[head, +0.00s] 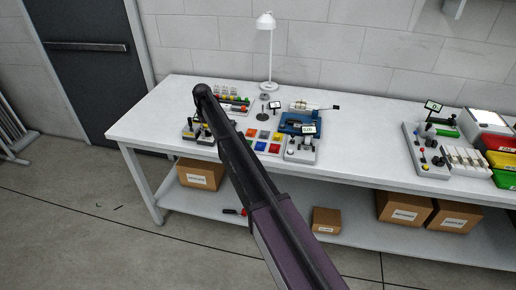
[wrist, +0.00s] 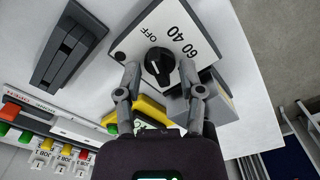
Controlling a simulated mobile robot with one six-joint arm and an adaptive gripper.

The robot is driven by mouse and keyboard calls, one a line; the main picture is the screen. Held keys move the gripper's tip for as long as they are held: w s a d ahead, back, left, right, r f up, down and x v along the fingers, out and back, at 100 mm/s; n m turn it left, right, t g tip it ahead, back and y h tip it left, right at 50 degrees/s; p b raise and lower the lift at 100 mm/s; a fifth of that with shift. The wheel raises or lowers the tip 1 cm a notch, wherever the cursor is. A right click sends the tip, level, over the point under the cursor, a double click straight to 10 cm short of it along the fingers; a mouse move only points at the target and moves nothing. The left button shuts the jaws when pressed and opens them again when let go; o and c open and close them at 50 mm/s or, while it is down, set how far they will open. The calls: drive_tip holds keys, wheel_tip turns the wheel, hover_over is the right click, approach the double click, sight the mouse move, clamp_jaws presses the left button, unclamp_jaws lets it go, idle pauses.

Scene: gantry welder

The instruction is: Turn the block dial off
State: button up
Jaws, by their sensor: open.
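The block dial is a black round knob (wrist: 158,60) on a white panel (wrist: 128,46) marked OFF, 40 and 60, seen in the upper middle of the wrist view. I cannot tell for sure which mark the knob points to. My gripper (wrist: 159,68) is open, with one finger on each side of the knob. Whether the fingers touch it is not clear. In the head view my arm crosses the bench, and I cannot make out the gripper or dial clearly behind it.
A white workbench (head: 140,125) holds a lamp (head: 265,50), colored square buttons (head: 264,140) and a blue device (head: 292,122). In the wrist view, a dark grey block (wrist: 68,45) lies left of the dial, a yellow part (wrist: 150,108) below it, and a row of colored switches lower left.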

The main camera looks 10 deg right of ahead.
drive_tip(key=m, duration=0.6)
drive_tip(key=shift+m, duration=0.4)
drive_tip(key=m, duration=0.3)
drive_tip(key=shift+m, duration=0.4)
drive_tip(key=m, duration=0.3)
drive_tip(key=shift+m, duration=0.4)
wheel_tip(320, 180, up, 14)
drive_tip(key=p, duration=1.4)
drive_tip(key=s+d+f+n+b, duration=0.2)
drive_tip(key=s+d+f+b, duration=0.1)
drive_tip(key=s+d, duration=0.6)
drive_tip(key=s+d+f+n+b, duration=0.2)
drive_tip(key=s+d, duration=0.8)
drive_tip(key=s, duration=0.5)
drive_tip(key=shift+d+f+n+b, duration=0.3)
drive_tip(key=shift+f+n+b, duration=0.1)
drive_tip(key=shift+f+b, duration=0.05)
